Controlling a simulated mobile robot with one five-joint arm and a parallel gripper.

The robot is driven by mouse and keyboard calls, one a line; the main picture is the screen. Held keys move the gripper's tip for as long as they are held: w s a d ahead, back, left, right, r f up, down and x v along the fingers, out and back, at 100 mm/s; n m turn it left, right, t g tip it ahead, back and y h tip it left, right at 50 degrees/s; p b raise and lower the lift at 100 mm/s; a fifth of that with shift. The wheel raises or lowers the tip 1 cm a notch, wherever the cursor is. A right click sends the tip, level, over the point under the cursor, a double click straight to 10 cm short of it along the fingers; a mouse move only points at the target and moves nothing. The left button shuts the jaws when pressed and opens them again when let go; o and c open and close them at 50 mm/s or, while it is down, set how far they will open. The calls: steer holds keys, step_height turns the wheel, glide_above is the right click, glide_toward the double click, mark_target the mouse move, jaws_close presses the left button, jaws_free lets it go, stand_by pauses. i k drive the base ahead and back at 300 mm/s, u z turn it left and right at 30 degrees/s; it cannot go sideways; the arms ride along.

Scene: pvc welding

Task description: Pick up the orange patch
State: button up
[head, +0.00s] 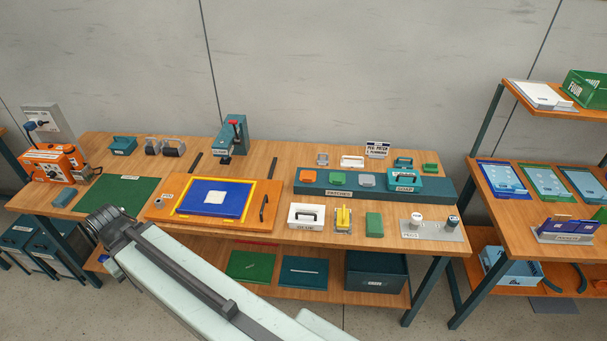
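The orange patch (308,176) is a small flat piece on the long teal patches tray (327,190), towards the right half of the workbench. No gripper fingers can be made out, and nothing covers the orange patch.
A wooden board with a blue sheet (232,202) lies left of the tray. A white handled box (306,215), yellow tool (343,218) and green block (374,225) stand in front of it. A teal case (405,181) sits at its right; a teal press (231,138) stands behind.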

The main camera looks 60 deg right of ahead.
mark_target(305, 176)
steer(key=u, duration=0.05)
steer(key=i, duration=1.3)
steer(key=u, duration=0.05)
